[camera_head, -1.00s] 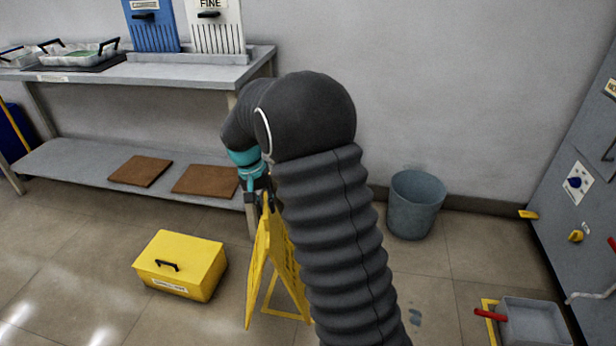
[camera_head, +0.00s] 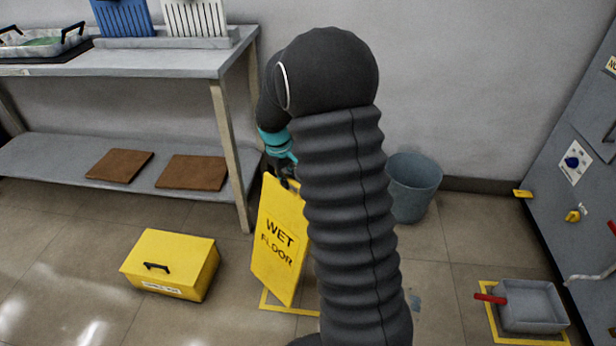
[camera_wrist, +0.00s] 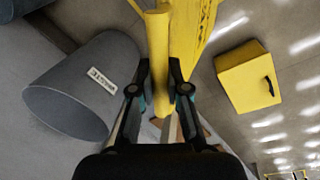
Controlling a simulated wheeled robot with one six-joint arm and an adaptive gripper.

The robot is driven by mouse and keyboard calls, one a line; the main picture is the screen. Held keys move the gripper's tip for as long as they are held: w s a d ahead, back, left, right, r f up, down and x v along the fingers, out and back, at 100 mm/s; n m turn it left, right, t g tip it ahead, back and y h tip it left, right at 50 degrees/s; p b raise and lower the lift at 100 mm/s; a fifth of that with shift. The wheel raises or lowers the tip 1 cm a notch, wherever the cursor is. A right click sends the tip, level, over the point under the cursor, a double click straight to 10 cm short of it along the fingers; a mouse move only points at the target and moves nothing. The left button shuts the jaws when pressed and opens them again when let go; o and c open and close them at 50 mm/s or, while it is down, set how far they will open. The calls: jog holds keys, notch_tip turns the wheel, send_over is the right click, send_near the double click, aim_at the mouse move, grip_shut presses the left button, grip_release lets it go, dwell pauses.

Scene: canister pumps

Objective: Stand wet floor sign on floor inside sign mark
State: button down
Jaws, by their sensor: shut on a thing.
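The yellow wet floor sign (camera_head: 279,240) hangs upright, a little tilted, below my gripper (camera_head: 283,177), its lettered face toward the head camera. In the wrist view my gripper (camera_wrist: 160,88) is shut on the sign's yellow top bar (camera_wrist: 158,55). The sign mark, a yellow outline on the floor (camera_head: 290,310), shows partly at the sign's lower edge. My arm hides the sign's right side and the rest of the mark. I cannot tell whether the sign's feet touch the floor.
A yellow box (camera_head: 172,262) stands on the floor left of the sign. A grey bin (camera_head: 414,190) is behind on the right. A shelf bench (camera_head: 165,62) is at the left. A grey tray (camera_head: 533,305) sits in another yellow outline (camera_head: 497,325) at the right.

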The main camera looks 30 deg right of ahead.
jog(key=s+d+f+n+b, duration=0.1)
jog(key=d+f+n, duration=0.2)
jog(key=d+f, duration=0.2)
jog(key=shift+s+d+n+t, duration=0.3)
jog(key=shift+n+t, duration=0.1)
jog(key=shift+f, duration=0.1)
jog(key=c, duration=1.1)
grip_release()
jog(key=shift+r+p, duration=0.7)
jog(key=shift+r, duration=2.8)
